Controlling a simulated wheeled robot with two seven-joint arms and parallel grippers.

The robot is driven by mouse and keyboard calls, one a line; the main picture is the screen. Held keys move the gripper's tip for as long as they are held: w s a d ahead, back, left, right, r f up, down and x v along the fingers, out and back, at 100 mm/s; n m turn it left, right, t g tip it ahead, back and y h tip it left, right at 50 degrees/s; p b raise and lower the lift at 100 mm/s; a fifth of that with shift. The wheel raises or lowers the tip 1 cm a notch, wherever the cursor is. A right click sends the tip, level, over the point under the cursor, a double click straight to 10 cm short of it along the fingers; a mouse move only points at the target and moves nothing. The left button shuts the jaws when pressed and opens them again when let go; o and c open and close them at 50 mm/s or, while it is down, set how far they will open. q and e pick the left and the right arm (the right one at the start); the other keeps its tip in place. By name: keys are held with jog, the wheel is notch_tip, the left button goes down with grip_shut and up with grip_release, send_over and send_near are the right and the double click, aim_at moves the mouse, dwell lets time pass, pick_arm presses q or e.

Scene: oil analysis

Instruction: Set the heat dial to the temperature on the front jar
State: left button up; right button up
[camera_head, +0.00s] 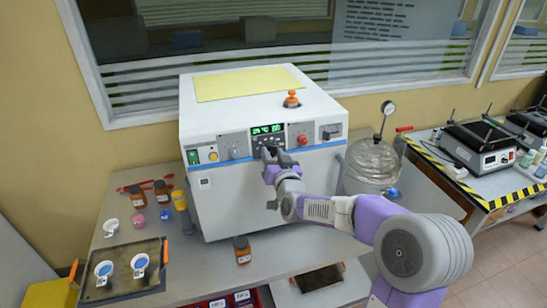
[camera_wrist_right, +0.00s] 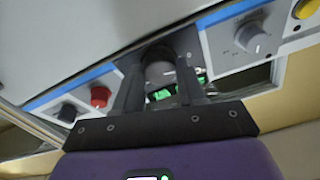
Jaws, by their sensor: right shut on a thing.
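The white machine (camera_head: 265,190) has a front panel with a green lit display (camera_head: 267,129). My right gripper (camera_head: 268,154) reaches the panel just below the display. In the right wrist view its fingers (camera_wrist_right: 160,80) are shut on a dark round dial (camera_wrist_right: 159,62), one finger on each side. The dial's pointer and scale are hidden or too blurred to read. A brown jar with a pale label (camera_head: 242,251) stands in front of the machine; its writing is too small to read. My left gripper is not in view.
A grey knob (camera_head: 237,148) and a red knob (camera_head: 303,140) flank the held dial. More small jars (camera_head: 138,197) stand at left, behind a dark tray (camera_head: 122,284). A glass vessel (camera_head: 372,163) stands right of the machine.

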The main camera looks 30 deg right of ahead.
jog(key=m+b, duration=0.2)
jog(key=m, duration=0.1)
jog(key=shift+a+f+h+b, duration=0.1)
jog(key=shift+h+b, duration=0.2)
jog(key=shift+b, duration=0.05)
jog(key=m+h+b, duration=0.1)
jog(key=m, duration=0.3)
jog(key=shift+m+g+b, duration=0.3)
jog(key=shift+g, duration=0.1)
jog(key=m+g, duration=0.1)
jog(key=m, duration=0.4)
jog(key=shift+a+h, duration=0.1)
jog(key=shift+h, duration=0.2)
jog(key=m, duration=0.2)
jog(key=m+g, duration=0.1)
jog(key=m, duration=0.3)
jog(key=shift+w+r+m, duration=0.1)
jog(key=shift+r+m, duration=0.15)
jog(key=shift+m, duration=0.05)
jog(key=o, duration=1.1)
jog(key=shift+c, duration=0.2)
